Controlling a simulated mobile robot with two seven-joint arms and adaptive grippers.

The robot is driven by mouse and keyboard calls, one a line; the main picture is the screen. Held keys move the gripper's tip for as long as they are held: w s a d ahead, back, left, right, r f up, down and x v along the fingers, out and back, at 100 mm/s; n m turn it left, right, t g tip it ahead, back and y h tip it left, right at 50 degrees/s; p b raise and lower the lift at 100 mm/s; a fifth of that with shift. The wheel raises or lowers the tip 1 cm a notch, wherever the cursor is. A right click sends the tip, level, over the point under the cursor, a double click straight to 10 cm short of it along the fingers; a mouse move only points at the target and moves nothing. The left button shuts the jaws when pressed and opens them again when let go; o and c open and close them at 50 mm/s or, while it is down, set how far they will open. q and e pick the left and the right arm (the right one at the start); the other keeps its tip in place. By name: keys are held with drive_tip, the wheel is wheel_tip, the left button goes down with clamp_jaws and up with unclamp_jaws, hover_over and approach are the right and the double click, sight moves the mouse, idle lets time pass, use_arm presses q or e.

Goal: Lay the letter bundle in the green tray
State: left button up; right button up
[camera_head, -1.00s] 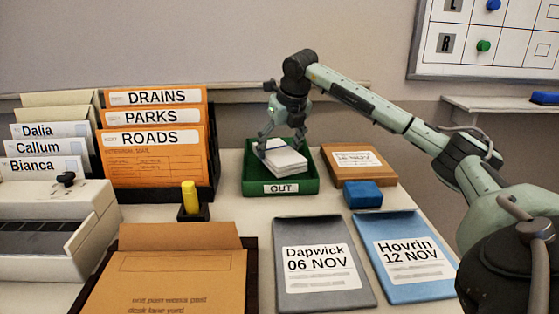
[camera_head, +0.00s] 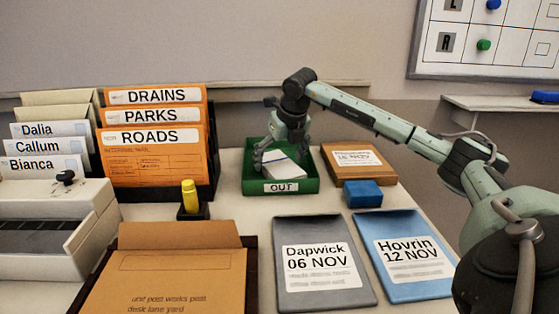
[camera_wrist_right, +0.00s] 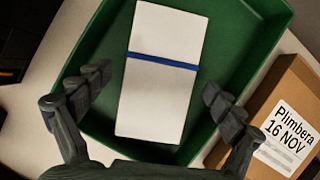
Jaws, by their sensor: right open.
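The letter bundle (camera_head: 284,166), white with a blue band, lies in the green tray (camera_head: 281,187) labelled OUT. In the right wrist view the bundle (camera_wrist_right: 158,95) lies on the floor of the tray (camera_wrist_right: 228,45), with green showing on both sides of it. My right gripper (camera_head: 280,155) is over the tray. In the wrist view its two fingers (camera_wrist_right: 160,95) are spread wide, one on each side of the bundle, with gaps between them and it. My left gripper is not in view.
Grey (camera_head: 300,230) and blue (camera_head: 387,230) folders lie in front. A yellow marker (camera_head: 190,196) stands at left, before the orange files (camera_head: 155,165).

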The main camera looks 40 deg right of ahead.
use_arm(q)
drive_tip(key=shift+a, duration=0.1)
use_arm(e)
drive_tip(key=shift+r, duration=0.35)
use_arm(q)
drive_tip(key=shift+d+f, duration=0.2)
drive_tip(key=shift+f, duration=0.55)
use_arm(e)
drive_tip(key=v, duration=1.1)
drive_tip(key=shift+s+r, duration=0.2)
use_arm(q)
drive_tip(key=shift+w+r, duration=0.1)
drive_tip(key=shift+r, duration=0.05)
use_arm(e)
drive_tip(key=shift+a, duration=0.1)
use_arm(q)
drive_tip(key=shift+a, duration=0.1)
